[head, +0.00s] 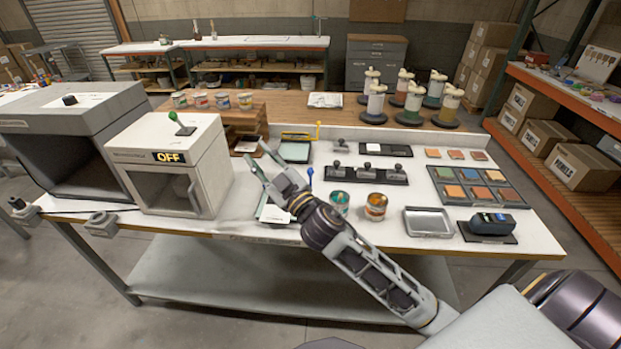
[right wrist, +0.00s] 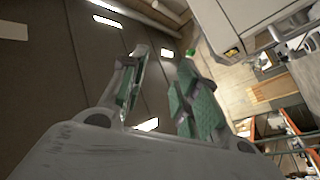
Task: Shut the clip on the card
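A pale card or sheet on a dark board (head: 272,214) lies near the table's front edge, partly hidden behind my right gripper and forearm. A small blue upright part (head: 310,174) shows just right of the gripper; I cannot tell whether it belongs to the clip. The clip's state is not clear. My right gripper (head: 258,160) is above the table, pointing to the upper left, beside the white box. In the right wrist view its two green-padded fingers (right wrist: 161,78) are apart with nothing between them. My left gripper is not in view.
A white box marked OFF (head: 177,132) stands close left of the gripper. A green can (head: 339,203), an orange can (head: 375,206) and a metal tray (head: 428,221) stand right of it. Stamps (head: 366,172) and colour tiles (head: 475,188) lie farther right.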

